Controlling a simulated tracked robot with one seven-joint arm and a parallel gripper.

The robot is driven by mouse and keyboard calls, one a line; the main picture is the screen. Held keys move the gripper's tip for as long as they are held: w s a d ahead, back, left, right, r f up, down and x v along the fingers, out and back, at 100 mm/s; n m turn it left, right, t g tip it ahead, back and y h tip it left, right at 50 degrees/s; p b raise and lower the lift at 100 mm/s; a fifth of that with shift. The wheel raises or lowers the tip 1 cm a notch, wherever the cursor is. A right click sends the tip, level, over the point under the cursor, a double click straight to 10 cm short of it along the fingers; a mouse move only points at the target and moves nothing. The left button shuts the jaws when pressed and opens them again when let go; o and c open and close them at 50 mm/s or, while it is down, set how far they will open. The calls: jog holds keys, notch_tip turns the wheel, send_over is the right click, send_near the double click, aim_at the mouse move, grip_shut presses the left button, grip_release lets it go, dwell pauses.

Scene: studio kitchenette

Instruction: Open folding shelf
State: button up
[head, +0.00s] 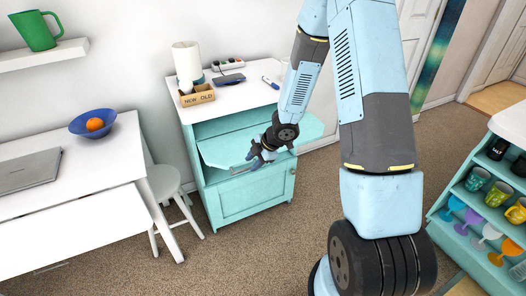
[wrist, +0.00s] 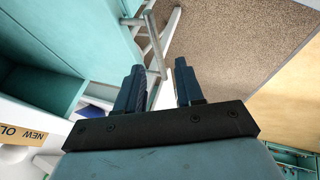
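The folding shelf (head: 222,151) is a teal flap on the front of a small teal cabinet. It is tilted out from the cabinet, leaving an opening above it. My arm hides part of it. A grey bar handle (head: 240,170) shows near its front edge. My gripper (head: 257,154) is at the flap's front, near the handle. In the wrist view, the fingers of my gripper (wrist: 160,78) are apart. A grey bar (wrist: 152,32) shows just beyond them; I cannot tell whether they touch it. The teal flap (wrist: 70,35) fills the upper left there.
The white cabinet top holds a wooden box (head: 197,96), a paper roll (head: 187,62) and a power strip (head: 228,65). A white stool (head: 172,181) and a desk (head: 95,165) stand left. Carpet (head: 265,240) is open in front. A teal rack (head: 480,205) with cups stands right.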

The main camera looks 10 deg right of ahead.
jog(key=v, duration=0.7)
jog(key=shift+s+r, duration=0.2)
jog(key=shift+r, duration=0.05)
jog(key=shift+d, duration=0.1)
jog(key=s+d+r+m+t+h, duration=0.1)
jog(key=d+r+m+t+h, duration=0.4)
jog(key=r, duration=0.6)
jog(key=d+r+m+h, duration=0.3)
jog(key=d+r+m, duration=0.35)
jog(key=r, duration=0.55)
jog(key=s+a+r+m+g+y, duration=0.1)
jog(key=s+r+m, duration=0.3)
jog(key=s, duration=0.8)
jog(key=s+a+r+m+g+y, duration=0.1)
jog(key=s+r+m, duration=0.4)
jog(key=s, duration=0.6)
jog(key=shift+s+a+r+m, duration=0.25)
jog(key=shift+s+m, duration=0.15)
jog(key=shift+m, duration=0.25)
